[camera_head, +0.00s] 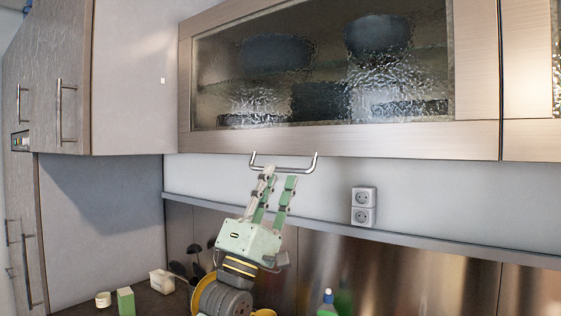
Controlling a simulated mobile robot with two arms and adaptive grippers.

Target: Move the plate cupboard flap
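The plate cupboard flap (390,138) is a wood-framed door with a rippled glass pane (320,70), high on the wall, and it looks closed. Dark and pale shapes show blurred behind the glass. A metal bar handle (297,169) hangs along its lower edge. My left gripper (278,178) points up from below, with its fingertips at the handle. The fingers stand apart with a gap between them. I cannot tell whether they touch the bar. My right gripper is not in view.
A tall cabinet with bar handles (59,112) stands at the left. A power socket (363,207) is on the wall to the right. Dark utensils (197,262), a green box (125,301) and a bottle (328,300) stand below. Another flap (530,143) adjoins at the right.

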